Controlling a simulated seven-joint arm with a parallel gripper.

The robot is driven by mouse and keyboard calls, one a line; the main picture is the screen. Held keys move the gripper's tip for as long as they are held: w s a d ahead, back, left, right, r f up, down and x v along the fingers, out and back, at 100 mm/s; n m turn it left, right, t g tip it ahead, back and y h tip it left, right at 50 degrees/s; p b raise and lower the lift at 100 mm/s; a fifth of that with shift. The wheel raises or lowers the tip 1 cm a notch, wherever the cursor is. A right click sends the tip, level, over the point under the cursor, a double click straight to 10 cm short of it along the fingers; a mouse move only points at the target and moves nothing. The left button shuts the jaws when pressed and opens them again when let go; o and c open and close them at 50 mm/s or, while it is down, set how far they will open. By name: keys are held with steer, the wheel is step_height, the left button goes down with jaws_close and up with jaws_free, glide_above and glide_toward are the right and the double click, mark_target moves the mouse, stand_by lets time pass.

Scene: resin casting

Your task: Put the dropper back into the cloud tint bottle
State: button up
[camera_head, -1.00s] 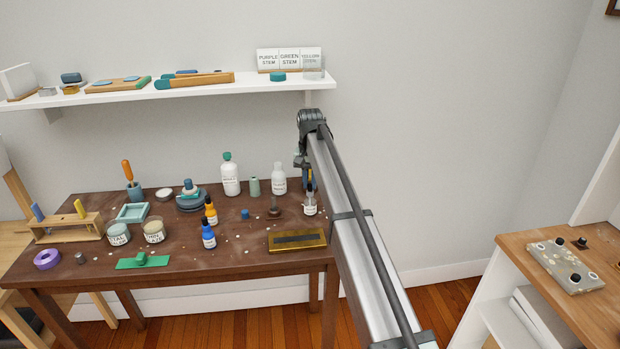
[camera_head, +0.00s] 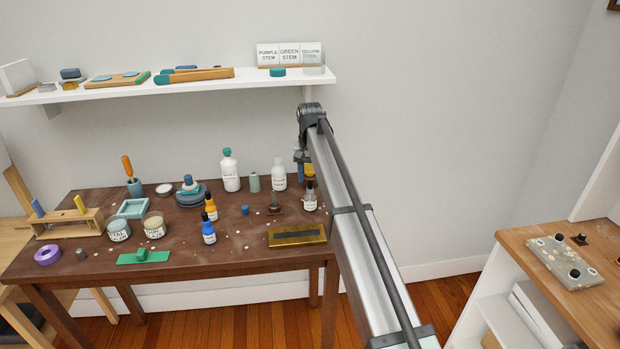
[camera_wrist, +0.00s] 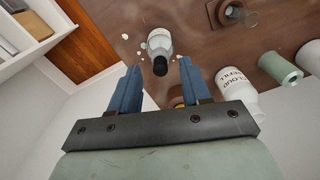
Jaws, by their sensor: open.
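A small bottle with a pale label (camera_head: 310,202) stands upright at the right end of the table; its label is too small to read. A black dropper top (camera_wrist: 160,66) shows at its neck and also in the head view (camera_head: 310,187). In the wrist view, the bottle's grey body (camera_wrist: 158,43) is beyond the black top, in line with the gap between my fingers. My gripper (camera_wrist: 160,85) is open, with its blue fingers apart and nothing held. In the head view, my gripper (camera_head: 304,168) is close above the bottle, partly hidden by my arm.
A white bottle marked "cloud refill" (camera_wrist: 235,88) stands near my gripper. A brown stand (camera_head: 275,208) is left of the small bottle, and a gold tray (camera_head: 297,243) lies in front. Blue and orange bottles (camera_head: 209,230) stand farther left. A shelf (camera_head: 200,86) hangs above.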

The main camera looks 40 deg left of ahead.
step_height(320, 180, up, 13)
stand_by(0.4)
steer(key=shift+f, duration=0.1)
